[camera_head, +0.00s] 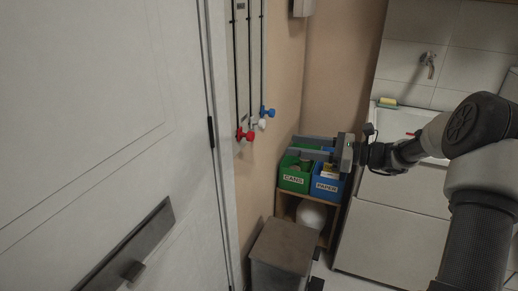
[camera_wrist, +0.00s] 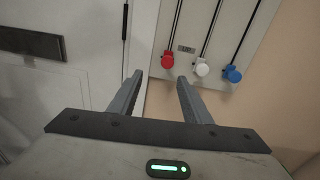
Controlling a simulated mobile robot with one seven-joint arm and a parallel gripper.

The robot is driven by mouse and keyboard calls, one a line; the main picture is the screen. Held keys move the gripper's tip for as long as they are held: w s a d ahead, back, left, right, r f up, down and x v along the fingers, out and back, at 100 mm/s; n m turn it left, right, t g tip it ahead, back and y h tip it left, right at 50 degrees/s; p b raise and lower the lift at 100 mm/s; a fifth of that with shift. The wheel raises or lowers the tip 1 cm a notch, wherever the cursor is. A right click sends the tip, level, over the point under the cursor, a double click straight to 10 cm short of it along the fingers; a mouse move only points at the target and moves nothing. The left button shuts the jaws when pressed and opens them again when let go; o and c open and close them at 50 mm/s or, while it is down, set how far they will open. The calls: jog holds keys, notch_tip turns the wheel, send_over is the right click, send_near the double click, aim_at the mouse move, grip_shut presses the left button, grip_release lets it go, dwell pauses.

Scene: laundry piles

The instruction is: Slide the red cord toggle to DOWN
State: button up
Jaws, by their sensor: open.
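The red cord toggle (camera_head: 245,134) hangs near the lower part of its dark cord on the pale wall panel, leftmost of three. In the wrist view the red toggle (camera_wrist: 168,59) shows just beyond the gap between the fingertips, apart from them. My gripper (camera_head: 292,146) is open and empty, right of the toggles, with its fingers pointing left toward them. Its two fingers also show in the wrist view (camera_wrist: 160,77). A small label plate (camera_wrist: 186,49) sits right of the red cord; its lettering is too small to read.
A white toggle (camera_wrist: 201,69) and a blue toggle (camera_wrist: 233,74) hang close to the right. A white door (camera_head: 100,120) with a handle stands left. Below my gripper are a green CANS bin (camera_head: 294,179), a blue PAPER bin (camera_head: 327,186) and a grey box (camera_head: 282,246).

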aim_at(253, 136)
jog(key=shift+m+t, duration=0.4)
jog(key=shift+m, duration=0.1)
jog(key=b+x, duration=0.1)
jog(key=x, duration=0.4)
jog(key=b+x, duration=0.1)
jog(key=x, duration=0.5)
jog(key=w+b+x, duration=0.1)
jog(key=x, duration=0.4)
jog(key=shift+w+f, duration=0.2)
jog(key=shift+f, duration=0.05)
grip_shut()
